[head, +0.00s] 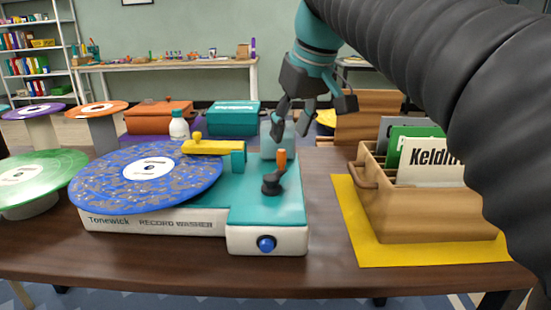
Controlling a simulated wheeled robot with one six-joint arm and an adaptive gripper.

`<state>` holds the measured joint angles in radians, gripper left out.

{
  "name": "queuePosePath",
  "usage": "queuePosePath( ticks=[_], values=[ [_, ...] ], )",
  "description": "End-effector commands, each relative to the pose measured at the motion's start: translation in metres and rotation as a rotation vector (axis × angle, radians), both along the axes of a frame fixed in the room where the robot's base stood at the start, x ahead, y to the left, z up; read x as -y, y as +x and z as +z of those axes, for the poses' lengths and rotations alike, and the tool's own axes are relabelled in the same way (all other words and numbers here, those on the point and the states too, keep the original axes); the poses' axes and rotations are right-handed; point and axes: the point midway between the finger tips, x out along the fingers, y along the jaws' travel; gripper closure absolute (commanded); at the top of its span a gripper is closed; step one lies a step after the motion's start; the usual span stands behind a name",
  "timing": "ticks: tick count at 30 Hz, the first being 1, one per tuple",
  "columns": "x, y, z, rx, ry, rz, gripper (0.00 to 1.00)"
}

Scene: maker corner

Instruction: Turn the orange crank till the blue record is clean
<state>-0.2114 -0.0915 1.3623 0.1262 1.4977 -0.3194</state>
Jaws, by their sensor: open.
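The record washer (190,223) is a teal and white machine near the front of the table. The blue record (105,190) lies flat on it at the left, with greyish-brown smudges over its surface. A yellow arm (212,147) reaches over the record's right edge. The orange crank handle (282,160) stands upright on a black crank base (272,184) on the washer's right part. My gripper (293,125) is open and empty, above and behind the crank, pointing down and apart from it.
A wooden crate (430,215) with record sleeves stands on a yellow mat (353,225) at the right. A green record (35,178) on a stand is at the left. A white bottle (179,126) stands behind the washer. A blue knob (266,244) is on the washer's front.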

Motion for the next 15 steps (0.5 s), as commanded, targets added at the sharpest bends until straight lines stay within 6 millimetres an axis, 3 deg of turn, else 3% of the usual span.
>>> queuePosePath(
  ticks=[6, 15],
  values=[
    [-0.010, 0.012, -0.038, -0.003, -0.001, 0.004, 0.55],
    [-0.016, 0.022, -0.064, -0.001, 0.000, 0.004, 0.55]
  ],
)
